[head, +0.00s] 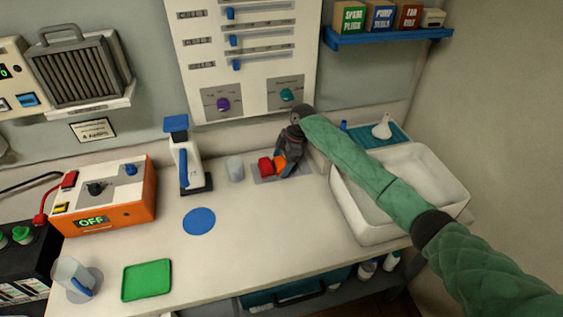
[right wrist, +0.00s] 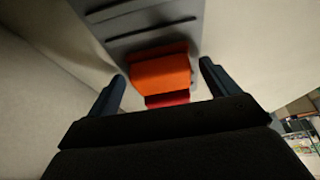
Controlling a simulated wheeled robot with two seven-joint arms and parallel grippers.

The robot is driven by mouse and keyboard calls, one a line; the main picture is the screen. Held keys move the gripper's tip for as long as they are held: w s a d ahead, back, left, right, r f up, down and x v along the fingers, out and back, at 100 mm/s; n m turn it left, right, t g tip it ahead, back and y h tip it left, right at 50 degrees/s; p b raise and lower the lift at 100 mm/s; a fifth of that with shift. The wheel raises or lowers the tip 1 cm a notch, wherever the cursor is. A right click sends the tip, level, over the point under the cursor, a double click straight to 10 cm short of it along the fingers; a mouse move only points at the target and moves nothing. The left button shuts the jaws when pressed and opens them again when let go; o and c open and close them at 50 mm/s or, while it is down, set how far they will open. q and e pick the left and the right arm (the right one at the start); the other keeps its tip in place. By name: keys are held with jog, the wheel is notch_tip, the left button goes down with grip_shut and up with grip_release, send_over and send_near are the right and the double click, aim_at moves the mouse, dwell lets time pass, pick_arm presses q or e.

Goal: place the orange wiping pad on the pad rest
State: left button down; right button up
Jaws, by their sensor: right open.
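The orange wiping pad (head: 281,164) sits beside a red piece (head: 265,166) on a grey plate (head: 262,179) at the back of the bench. In the right wrist view, the orange pad (right wrist: 161,76) lies between my fingertips, with red (right wrist: 167,99) showing at its near and far edges. The grey plate there has dark slots. My right gripper (head: 283,167) is open, pointing down at the pad and partly hiding it. In the wrist view, gaps show between the pad and both fingers. Which thing is the pad rest, I cannot tell for sure. My left gripper is out of view.
A white sink (head: 436,179) is to the right, under my right arm. A blue disc (head: 200,221) and a green tray (head: 147,280) lie on the bench. The bench's front middle is clear.

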jog(key=shift+d+r, duration=0.15)
jog(key=shift+r, duration=0.4)
jog(key=shift+d+r+b, duration=0.1)
jog(key=shift+r+b, duration=0.2)
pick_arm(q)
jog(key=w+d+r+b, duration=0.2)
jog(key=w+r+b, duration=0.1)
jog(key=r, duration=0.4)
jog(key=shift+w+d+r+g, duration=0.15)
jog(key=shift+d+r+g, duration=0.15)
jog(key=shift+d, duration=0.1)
pick_arm(e)
jog(key=v, duration=1)
jog(key=shift+d+r, duration=0.15)
jog(key=shift+r, duration=0.15)
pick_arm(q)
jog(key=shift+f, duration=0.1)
pick_arm(e)
jog(key=shift+f, duration=0.1)
